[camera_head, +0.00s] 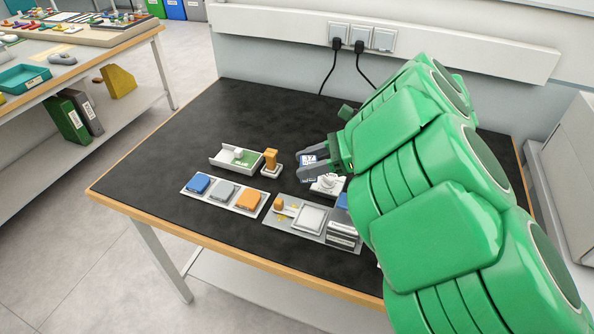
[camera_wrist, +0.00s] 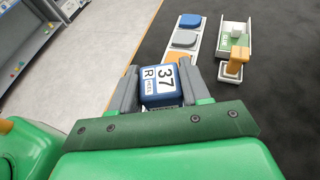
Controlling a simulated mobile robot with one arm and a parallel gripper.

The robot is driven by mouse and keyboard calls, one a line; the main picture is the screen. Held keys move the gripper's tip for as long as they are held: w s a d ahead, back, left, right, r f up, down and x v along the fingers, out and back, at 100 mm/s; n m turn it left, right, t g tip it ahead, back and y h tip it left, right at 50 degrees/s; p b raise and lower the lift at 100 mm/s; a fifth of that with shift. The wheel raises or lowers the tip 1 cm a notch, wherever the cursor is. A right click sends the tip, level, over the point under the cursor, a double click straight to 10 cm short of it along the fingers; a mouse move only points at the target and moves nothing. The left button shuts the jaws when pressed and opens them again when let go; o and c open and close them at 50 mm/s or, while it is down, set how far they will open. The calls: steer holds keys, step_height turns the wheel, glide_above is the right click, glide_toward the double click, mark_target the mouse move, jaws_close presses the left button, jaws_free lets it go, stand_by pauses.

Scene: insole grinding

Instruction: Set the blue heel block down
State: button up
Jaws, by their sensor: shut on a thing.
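In the head view the block (camera_head: 309,160) shows between the fingertips of my gripper (camera_head: 310,164), over the dark table. It appears to be above a white fixture (camera_head: 327,184), but I cannot tell the height of the gap. My green arm hides the right part of the table.
A tray (camera_head: 188,183) holds blue, grey and orange pads. Left of the gripper are an orange-handled stamp (camera_head: 271,164) and a white open box (camera_head: 222,161) with a green-labelled item. A second tray (camera_head: 315,236) holds several items. The table's left and back areas are clear.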

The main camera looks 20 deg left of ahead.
steer(key=shift+w+a+f, duration=1.1)
steer(key=shift+w+f, duration=0.35)
steer(key=shift+w, duration=0.15)
steer(key=shift+w+a+f, duration=1.1)
steer(key=shift+w+f, duration=0.3)
steer(key=shift+w, duration=0.2)
steer(key=shift+w+a+f, duration=1.1)
steer(key=shift+w+f, duration=0.35)
steer(key=shift+w, duration=0.15)
steer(key=shift+f, duration=0.1)
steer(key=shift+w+a+f, duration=0.1)
steer(key=shift+w+f, duration=0.1)
steer(key=shift+f, duration=1.45)
steer(key=shift+f, duration=0.1)
steer(key=o, duration=1.1)
